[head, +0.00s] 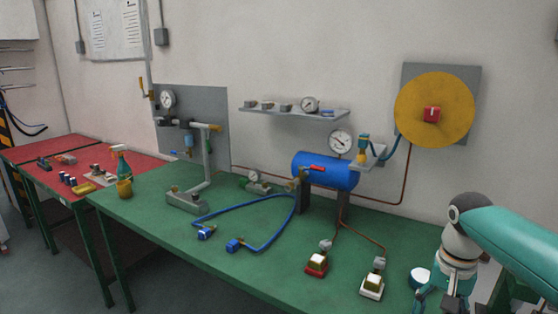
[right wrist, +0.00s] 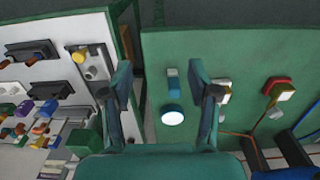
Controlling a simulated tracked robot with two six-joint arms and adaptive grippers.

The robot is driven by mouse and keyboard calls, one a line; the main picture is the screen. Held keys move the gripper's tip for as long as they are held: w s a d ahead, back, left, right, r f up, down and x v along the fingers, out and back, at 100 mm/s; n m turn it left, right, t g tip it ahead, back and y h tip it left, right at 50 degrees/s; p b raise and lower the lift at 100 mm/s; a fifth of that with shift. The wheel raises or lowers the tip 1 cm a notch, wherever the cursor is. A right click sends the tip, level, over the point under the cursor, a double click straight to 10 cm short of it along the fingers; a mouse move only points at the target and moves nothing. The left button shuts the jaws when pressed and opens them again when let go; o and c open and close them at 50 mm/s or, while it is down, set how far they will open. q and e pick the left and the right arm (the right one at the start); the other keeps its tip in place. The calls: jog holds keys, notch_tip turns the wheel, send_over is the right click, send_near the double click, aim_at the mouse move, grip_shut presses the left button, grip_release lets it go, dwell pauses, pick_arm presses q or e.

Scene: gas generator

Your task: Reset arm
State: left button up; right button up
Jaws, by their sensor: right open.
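My right arm comes in from the right of the head view, and its gripper (head: 440,299) points down over the right end of the green table (head: 275,262). In the right wrist view the same gripper (right wrist: 161,78) has its two fingers spread wide with nothing held between them. Below it, a round white-topped piece (right wrist: 172,116) with a blue part sits on the green surface; it also shows in the head view (head: 420,277), beside the gripper. My left gripper is not in the head view.
A red-based block (head: 317,263) and a white-based block (head: 372,286) sit on the table left of my gripper. A blue tank (head: 325,171), a blue hose (head: 247,204) and a grey stand (head: 187,201) are farther back. A yellow disc (head: 435,107) hangs on the wall.

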jog(key=s+a+f+n+g+y, duration=0.1)
jog(key=s+a+f+g, duration=0.3)
jog(key=f, duration=0.8)
jog(key=s+a+f+n+g+y, duration=0.1)
jog(key=s+a+f, duration=0.45)
jog(key=f, duration=0.75)
jog(key=s+a+f+n+t+y, duration=0.1)
jog(key=s+a+f, duration=0.45)
jog(key=s, duration=0.25)
jog(key=s+a+f+n+t+y, duration=0.1)
jog(key=s+a+f+t, duration=0.1)
jog(key=s+a+f, duration=0.45)
jog(key=shift+w+d+f+t, duration=0.25)
jog(key=shift+w+d+t, duration=0.4)
jog(key=shift+w, duration=0.2)
jog(key=shift+w+d+f+t, duration=0.2)
jog(key=shift+w+d+t, duration=0.3)
jog(key=shift+w+t, duration=0.25)
